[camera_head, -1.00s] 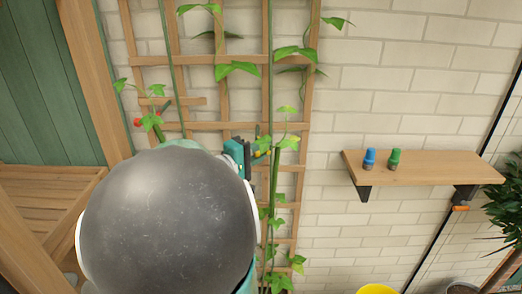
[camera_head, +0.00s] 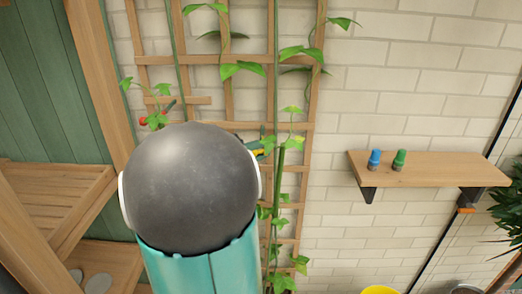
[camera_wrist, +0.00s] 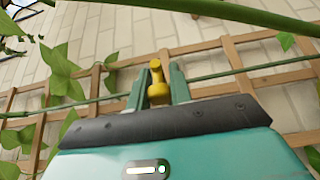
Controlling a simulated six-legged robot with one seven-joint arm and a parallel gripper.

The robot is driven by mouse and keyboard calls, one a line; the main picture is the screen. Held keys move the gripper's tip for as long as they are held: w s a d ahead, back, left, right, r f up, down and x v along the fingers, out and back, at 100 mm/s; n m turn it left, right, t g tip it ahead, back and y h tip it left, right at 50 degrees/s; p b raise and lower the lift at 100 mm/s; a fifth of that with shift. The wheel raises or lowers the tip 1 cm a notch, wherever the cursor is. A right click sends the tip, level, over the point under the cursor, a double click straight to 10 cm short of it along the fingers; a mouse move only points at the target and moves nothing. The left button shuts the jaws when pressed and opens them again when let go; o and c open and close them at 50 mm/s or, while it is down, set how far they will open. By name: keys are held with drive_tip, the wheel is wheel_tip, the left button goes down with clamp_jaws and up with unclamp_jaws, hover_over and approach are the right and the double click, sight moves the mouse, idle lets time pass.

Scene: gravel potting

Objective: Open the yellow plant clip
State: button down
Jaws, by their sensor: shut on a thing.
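The yellow plant clip (camera_wrist: 157,88) shows between the two fingers of my gripper (camera_wrist: 157,84) in the wrist view, and the fingers are shut on it. In the head view a small yellow part of the clip (camera_head: 258,152) shows just right of my dark round arm joint, close to a green plant stem. My arm hides most of my gripper there. I cannot tell whether the clip's jaws are open or still around the stem.
A wooden trellis (camera_head: 272,90) with climbing leaves stands against the white brick wall (camera_head: 430,95). A red clip (camera_head: 143,121) sits on the left of the trellis. A wooden shelf (camera_head: 430,172) at right holds a blue item (camera_head: 374,160) and a green item (camera_head: 399,160).

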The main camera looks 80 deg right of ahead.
drive_tip(key=c, duration=1.3)
unclamp_jaws()
drive_tip(key=v, duration=1.3)
drive_tip(key=shift+w+a, duration=0.25)
drive_tip(key=shift+w, duration=0.05)
